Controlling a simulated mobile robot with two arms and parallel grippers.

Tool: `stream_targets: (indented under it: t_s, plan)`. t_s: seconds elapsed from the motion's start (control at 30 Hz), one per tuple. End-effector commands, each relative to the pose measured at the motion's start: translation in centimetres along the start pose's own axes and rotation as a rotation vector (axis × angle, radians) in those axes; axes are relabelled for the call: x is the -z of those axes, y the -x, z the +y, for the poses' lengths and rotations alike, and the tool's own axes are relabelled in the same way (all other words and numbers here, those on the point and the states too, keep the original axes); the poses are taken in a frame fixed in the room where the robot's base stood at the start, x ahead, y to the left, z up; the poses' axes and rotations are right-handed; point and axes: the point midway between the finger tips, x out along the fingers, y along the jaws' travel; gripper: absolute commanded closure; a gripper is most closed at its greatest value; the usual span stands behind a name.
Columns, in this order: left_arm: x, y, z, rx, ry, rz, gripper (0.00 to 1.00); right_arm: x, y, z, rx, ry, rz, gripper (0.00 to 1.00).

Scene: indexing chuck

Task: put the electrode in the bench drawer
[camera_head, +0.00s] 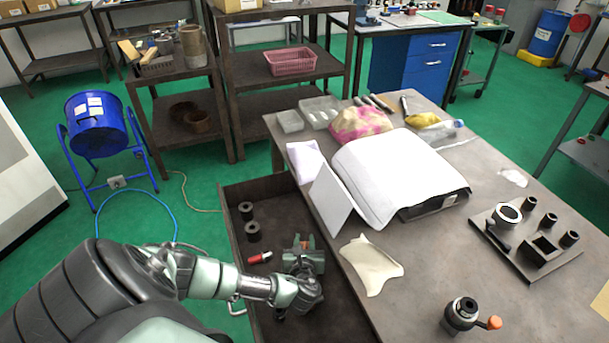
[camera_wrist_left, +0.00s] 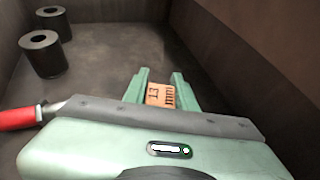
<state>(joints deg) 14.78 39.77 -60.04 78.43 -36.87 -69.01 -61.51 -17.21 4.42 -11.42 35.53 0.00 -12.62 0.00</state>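The electrode, an orange-brown block marked "13 mm" (camera_wrist_left: 160,95), sits between the two green fingers of my left gripper (camera_wrist_left: 159,80) in the left wrist view. The fingers appear to touch it on both sides. In the head view my left gripper (camera_head: 304,246) reaches down into the open bench drawer (camera_head: 231,222), and a bit of the electrode (camera_head: 308,244) shows at its tips. I cannot tell whether the electrode touches the drawer floor. My right gripper is not in view.
Two black cylinders (camera_head: 253,232) and a red-handled tool (camera_head: 260,257) lie in the drawer beside my left gripper. The bench top (camera_head: 420,270) carries a white sheet-covered block (camera_head: 395,170), a cream curved piece (camera_head: 371,265), a black chuck with an orange knob (camera_head: 462,313) and a fixture plate (camera_head: 515,258).

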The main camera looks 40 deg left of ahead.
Motion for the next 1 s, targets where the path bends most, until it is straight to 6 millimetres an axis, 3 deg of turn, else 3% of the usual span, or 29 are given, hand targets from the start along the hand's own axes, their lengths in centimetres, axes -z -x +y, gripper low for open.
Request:
stream_targets:
  t_s: [0.07,0.47,1.0]
  plan:
    - [0.0,0.0,0.0,0.0,0.0,0.001,0.53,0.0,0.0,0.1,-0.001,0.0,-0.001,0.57]
    - [-0.1,0.5,0.0,0.002,0.0,0.002,0.53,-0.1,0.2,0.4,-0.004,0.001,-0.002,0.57]
    - [-0.1,10.5,-0.1,0.002,0.001,0.002,0.53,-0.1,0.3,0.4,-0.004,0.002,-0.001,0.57]
